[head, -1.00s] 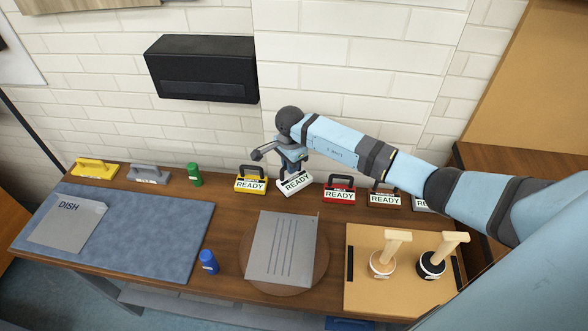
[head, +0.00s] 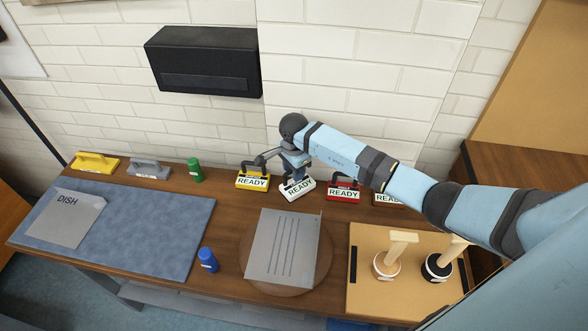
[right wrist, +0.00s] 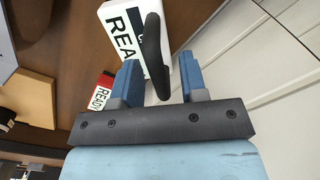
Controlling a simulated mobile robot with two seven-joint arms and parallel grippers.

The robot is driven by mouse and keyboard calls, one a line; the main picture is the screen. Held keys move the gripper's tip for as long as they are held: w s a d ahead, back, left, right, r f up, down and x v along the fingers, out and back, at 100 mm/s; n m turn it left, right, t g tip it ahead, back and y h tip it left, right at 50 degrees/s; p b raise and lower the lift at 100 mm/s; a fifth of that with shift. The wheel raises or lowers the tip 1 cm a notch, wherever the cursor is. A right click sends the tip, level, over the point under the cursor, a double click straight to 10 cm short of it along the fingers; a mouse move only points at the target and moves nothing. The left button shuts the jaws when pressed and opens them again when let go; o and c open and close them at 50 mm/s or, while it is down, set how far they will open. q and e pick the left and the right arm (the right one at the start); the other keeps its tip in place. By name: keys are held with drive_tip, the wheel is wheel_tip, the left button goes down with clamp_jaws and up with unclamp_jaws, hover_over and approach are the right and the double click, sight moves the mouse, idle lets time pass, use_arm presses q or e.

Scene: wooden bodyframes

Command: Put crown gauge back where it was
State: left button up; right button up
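Several block gauges with dark handles and READY labels stand in a row along the back of the table. A white one (head: 297,188) sits between a yellow one (head: 253,180) and a red one (head: 343,192), turned askew to the row. I cannot read which is the crown gauge. My right gripper (head: 297,172) is at the white gauge. In the right wrist view the gripper (right wrist: 160,72) has its blue fingers apart on either side of the white gauge's dark handle (right wrist: 153,45), with a gap visible. My left gripper is out of view.
A grey plate (head: 283,250) lies on a round board in front. A tan board (head: 365,240) with two wooden-handled stamps is at the right. A blue mat (head: 150,245), green bottle (head: 195,170) and blue bottle (head: 208,260) are to the left. The wall is close behind.

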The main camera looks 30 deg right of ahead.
drive_tip(key=shift+r, duration=0.15)
drive_tip(key=shift+r, duration=0.25)
wheel_tip(320, 180, up, 12)
drive_tip(key=shift+f+b, duration=0.2)
drive_tip(key=shift+b, duration=0.25)
drive_tip(key=shift+f, duration=0.1)
